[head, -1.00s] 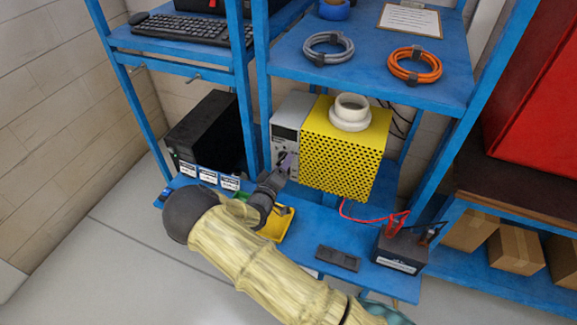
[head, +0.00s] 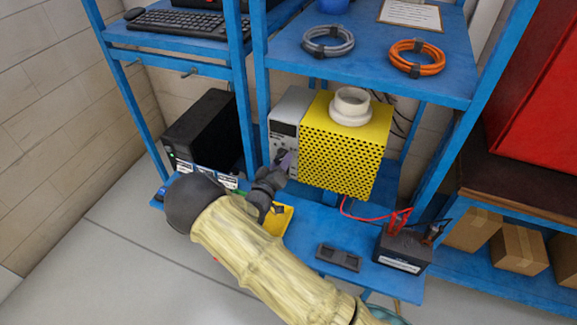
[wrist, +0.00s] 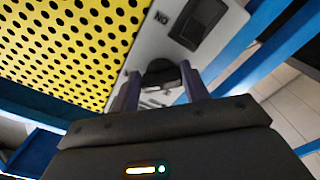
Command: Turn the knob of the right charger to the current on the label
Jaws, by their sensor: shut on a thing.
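The charger on the right has a grey front panel (head: 290,106) and stands beside a yellow perforated housing (head: 345,152). My gripper (head: 284,163) reaches the lower part of this panel. In the wrist view a dark round knob (wrist: 160,73) sits on the panel between my two fingers, and my gripper (wrist: 160,88) is shut on it. A dark rocker switch (wrist: 202,20) with "ON" beside it is farther along the panel. The knob's pointer and scale are mostly hidden or too small to read. A label with a readable current is not visible.
A black box (head: 205,125) with small labels stands left of a blue upright. A yellow tray (head: 280,218) lies below my gripper. A black battery (head: 402,248) with red leads stands at the right. Blue shelf posts flank the workspace.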

